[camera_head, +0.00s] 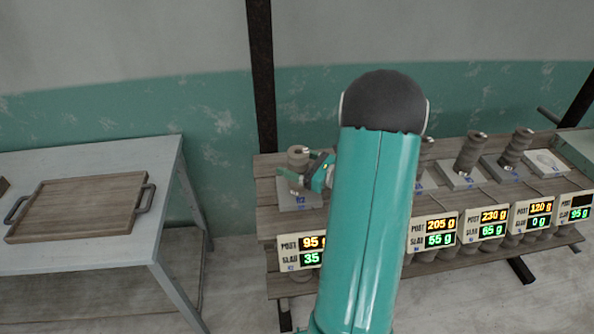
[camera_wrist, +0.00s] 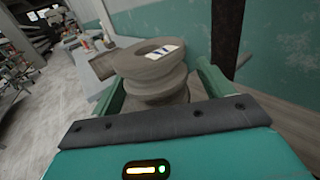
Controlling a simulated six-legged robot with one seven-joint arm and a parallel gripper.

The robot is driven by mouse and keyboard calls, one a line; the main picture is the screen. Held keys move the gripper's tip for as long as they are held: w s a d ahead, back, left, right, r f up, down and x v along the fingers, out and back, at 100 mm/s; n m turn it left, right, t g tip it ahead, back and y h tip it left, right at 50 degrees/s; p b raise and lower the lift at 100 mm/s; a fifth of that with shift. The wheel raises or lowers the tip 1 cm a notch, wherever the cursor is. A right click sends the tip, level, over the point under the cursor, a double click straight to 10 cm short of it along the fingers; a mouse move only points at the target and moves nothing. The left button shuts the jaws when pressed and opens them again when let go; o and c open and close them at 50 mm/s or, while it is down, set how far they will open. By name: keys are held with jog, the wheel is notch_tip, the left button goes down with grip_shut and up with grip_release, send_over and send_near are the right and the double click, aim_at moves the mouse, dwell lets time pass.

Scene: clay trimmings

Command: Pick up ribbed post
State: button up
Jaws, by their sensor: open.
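A grey-brown ribbed post (camera_head: 298,155) stands on a slab (camera_head: 301,199) at the left end of the wooden shelf. In the wrist view the ribbed post (camera_wrist: 150,82) has wide rounded rings, a hollow top and a small marked label on its rim. My gripper (camera_head: 302,168) is open, with its green fingers on either side of the post. The wrist view shows my gripper (camera_wrist: 161,86) with a finger left and right of the post. Whether the fingers touch it I cannot tell. My arm hides part of the shelf's middle.
Other ribbed posts (camera_head: 470,153) (camera_head: 515,146) stand on slabs to the right. A slab (camera_head: 543,163) at the far right is bare. Weight displays (camera_head: 441,231) line the shelf front. A wooden tray (camera_head: 84,208) lies on a pale table (camera_head: 150,165) at left.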

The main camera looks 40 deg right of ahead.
jog(key=shift+w+a, duration=0.15)
jog(key=shift+w, duration=0.25)
jog(key=c, duration=1.3)
jog(key=shift+c, duration=0.9)
jog(key=shift+r, duration=0.15)
